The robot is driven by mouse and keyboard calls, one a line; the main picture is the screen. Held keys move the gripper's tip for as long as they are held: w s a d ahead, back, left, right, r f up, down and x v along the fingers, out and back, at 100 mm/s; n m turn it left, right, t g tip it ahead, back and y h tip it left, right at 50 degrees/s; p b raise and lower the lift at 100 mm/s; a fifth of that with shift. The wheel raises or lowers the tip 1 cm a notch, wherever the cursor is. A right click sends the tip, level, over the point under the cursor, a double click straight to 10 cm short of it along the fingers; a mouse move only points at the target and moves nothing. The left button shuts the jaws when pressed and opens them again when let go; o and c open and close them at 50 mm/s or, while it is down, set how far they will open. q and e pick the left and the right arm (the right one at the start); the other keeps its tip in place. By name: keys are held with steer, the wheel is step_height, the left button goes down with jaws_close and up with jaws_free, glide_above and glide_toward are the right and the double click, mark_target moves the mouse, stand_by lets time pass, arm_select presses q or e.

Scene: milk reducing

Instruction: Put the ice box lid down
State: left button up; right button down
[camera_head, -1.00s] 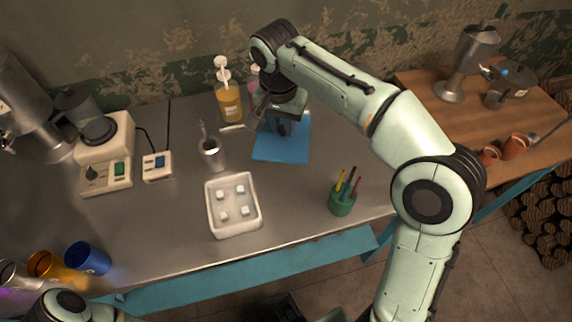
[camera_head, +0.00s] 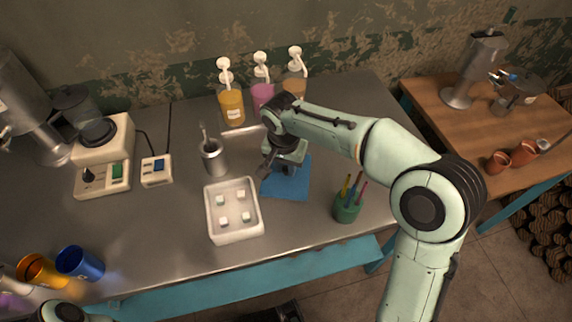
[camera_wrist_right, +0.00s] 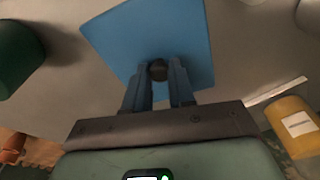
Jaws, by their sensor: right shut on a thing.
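The ice box lid is a blue square plate (camera_head: 288,190) with a dark round knob (camera_wrist_right: 158,70). My right gripper (camera_head: 285,168) is above the lid, its fingers shut on the knob, as the right wrist view shows. Whether the lid touches the table or hangs just above it, I cannot tell. The white ice box (camera_head: 234,237) stands open just left of the lid, with several pale cubes in it. My left gripper is out of view; only part of my left arm shows at the bottom left.
A green pen cup (camera_head: 347,208) stands right of the lid, near the table's front edge. A metal cup (camera_head: 214,158) is behind the ice box. Pump bottles (camera_head: 231,108) line the back.

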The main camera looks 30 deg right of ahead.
mark_target(284, 178)
steer(key=shift+f, duration=0.2)
steer(key=c, duration=1)
jaws_free()
steer(key=shift+o, duration=0.2)
steer(key=shift+r, duration=0.2)
steer(key=shift+r, duration=0.4)
step_height(284, 178, up, 11)
steer(key=s+a+p, duration=0.1)
steer(key=p, duration=0.1)
steer(key=shift+r, duration=0.15)
